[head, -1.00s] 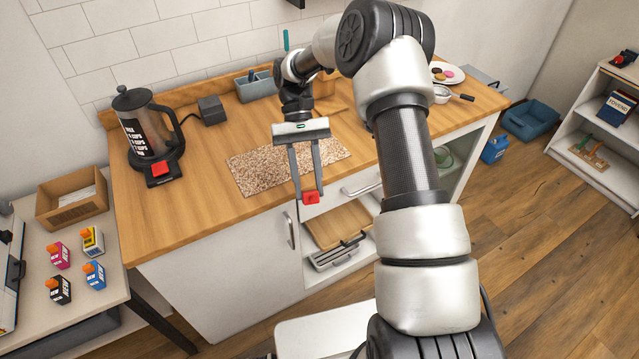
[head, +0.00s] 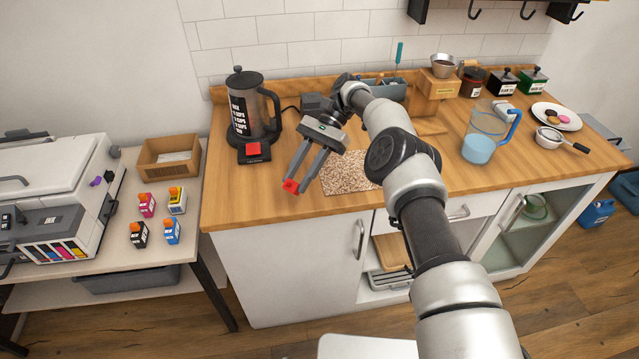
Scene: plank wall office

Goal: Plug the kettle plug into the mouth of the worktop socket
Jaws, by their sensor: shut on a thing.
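My gripper (head: 291,185) is shut on a small red block (head: 291,188) at its fingertips, above the front of the worktop, left of the speckled mat. I cannot tell whether this block is the kettle plug; no cord shows on it. The glass and black kettle (head: 252,106) stands upright to the left of my gripper, on a dark base with a red tab (head: 253,149). A dark cord (head: 290,108) runs right from it towards a dark grey box (head: 317,102), possibly the worktop socket. My arm partly hides this box, and its mouth cannot be made out.
The speckled mat (head: 343,182) lies partly under my arm. A blue-grey caddy (head: 388,91), a measuring jug (head: 482,140) and a plate (head: 556,117) stand further right. A side table with a printer (head: 60,200) and several ink boxes is at left. The worktop's front left is clear.

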